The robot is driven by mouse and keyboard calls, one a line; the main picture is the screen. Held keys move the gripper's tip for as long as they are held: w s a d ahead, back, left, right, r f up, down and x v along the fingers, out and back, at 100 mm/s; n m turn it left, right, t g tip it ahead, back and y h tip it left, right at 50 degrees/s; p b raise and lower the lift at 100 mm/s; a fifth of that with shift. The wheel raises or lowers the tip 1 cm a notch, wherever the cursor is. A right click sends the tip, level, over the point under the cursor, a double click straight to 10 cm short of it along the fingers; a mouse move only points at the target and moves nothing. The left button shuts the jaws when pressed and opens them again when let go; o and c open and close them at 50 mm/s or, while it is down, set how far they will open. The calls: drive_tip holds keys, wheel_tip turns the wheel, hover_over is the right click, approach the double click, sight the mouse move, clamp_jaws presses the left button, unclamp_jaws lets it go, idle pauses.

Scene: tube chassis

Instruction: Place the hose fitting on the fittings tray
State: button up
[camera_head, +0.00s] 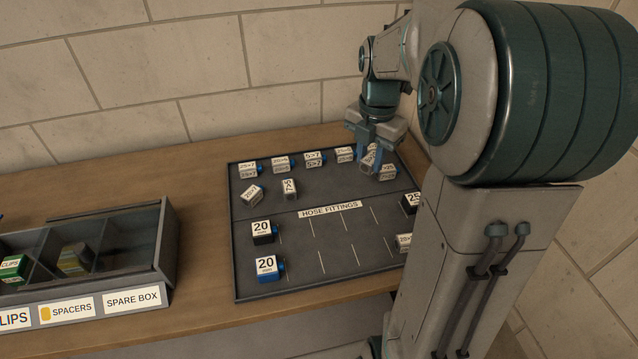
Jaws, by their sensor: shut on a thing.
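The fittings tray (340,186) is a dark, low-rimmed tray on the wooden bench, labelled "HOSE FITTINGS" across its middle. My gripper (371,146) is over its back right corner, fingers pointing down. It is shut on a small grey hose fitting (369,161) with a white label, which looks tilted. The label is too small to read, and I cannot tell if the fitting touches the tray. Another fitting (388,173) is close beside it on the right.
Several labelled fittings line the tray's back edge, with two loose grey ones (289,187) in front. Slots at front centre are empty. A divided bin (168,240) stands left; a brick wall is behind.

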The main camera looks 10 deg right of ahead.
drive_tip(key=shift+s+d+r+n, duration=0.15)
drive_tip(key=shift+s+n, duration=0.2)
drive_tip(key=shift+n, duration=0.35)
drive_tip(key=shift+b, duration=0.3)
drive_tip(key=p, duration=0.1)
hover_over(321, 190)
wheel_tip(321, 190, down, 7)
drive_tip(key=shift+r, duration=0.15)
drive_tip(key=shift+f, duration=2.05)
drive_tip(key=shift+f, duration=0.1)
drive_tip(key=shift+f, duration=0.15)
drive_tip(key=o, duration=1)
drive_tip(key=shift+r, duration=0.2)
